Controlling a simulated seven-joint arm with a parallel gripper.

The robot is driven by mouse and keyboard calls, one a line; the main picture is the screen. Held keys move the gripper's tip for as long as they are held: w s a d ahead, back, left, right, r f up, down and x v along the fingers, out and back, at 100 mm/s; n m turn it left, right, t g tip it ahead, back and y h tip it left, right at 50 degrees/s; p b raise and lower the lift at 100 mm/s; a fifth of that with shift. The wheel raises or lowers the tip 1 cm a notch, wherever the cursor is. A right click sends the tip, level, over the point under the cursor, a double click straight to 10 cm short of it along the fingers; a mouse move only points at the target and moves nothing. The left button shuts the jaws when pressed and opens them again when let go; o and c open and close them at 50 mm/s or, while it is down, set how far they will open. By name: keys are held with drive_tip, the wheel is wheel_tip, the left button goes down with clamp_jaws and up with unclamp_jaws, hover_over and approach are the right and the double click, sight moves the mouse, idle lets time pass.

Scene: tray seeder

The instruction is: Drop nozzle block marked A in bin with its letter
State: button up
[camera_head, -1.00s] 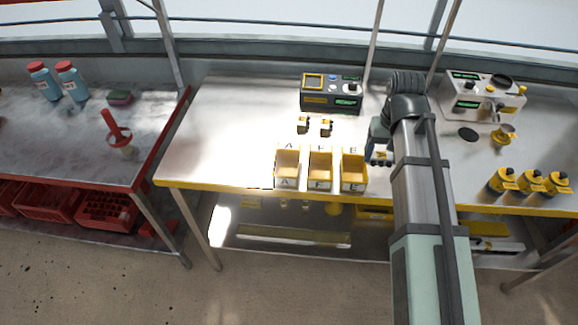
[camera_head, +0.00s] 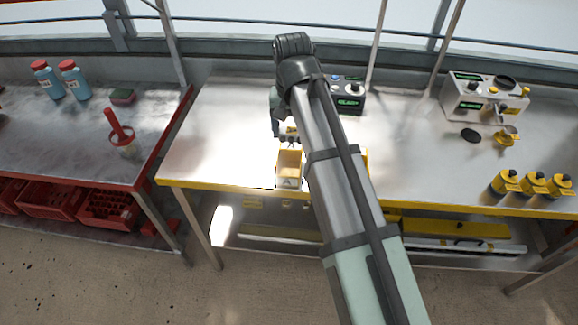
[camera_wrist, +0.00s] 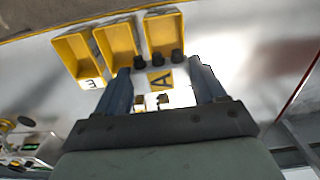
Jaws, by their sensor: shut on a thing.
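My gripper (camera_wrist: 160,68) is shut on the nozzle block marked A (camera_wrist: 160,80). The block has a yellow face with a black A and a row of three dark nozzles. In the head view my gripper (camera_head: 285,137) holds the block just behind the bin marked A (camera_head: 289,183), above the bench. The bin is yellow, open-topped and looks empty. In the wrist view the same bin (camera_wrist: 179,24) is the rightmost of three, beyond the nozzles. The F bin (camera_wrist: 104,32) and E bin (camera_wrist: 65,45) stand beside it; my arm mostly hides them in the head view.
Two small yellow blocks (camera_wrist: 163,101) lie on the bench between my fingers' view. A dark control box (camera_head: 348,97) stands behind my arm. A white instrument (camera_head: 485,97) and several yellow bottles (camera_head: 533,184) are at right. The bench left of the bins is clear.

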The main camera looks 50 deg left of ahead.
drive_tip(key=m, duration=0.3)
drive_tip(key=shift+a+r+m, duration=0.2)
drive_tip(key=shift+r+m, duration=0.05)
drive_tip(key=shift+m, duration=0.05)
drive_tip(key=m, duration=0.3)
drive_tip(key=shift+d+m, duration=0.3)
drive_tip(key=shift+m, duration=1)
wheel_tip(320, 180, down, 6)
drive_tip(key=o, duration=1.2)
wheel_tip(320, 180, up, 14)
drive_tip(key=shift+f, duration=0.1)
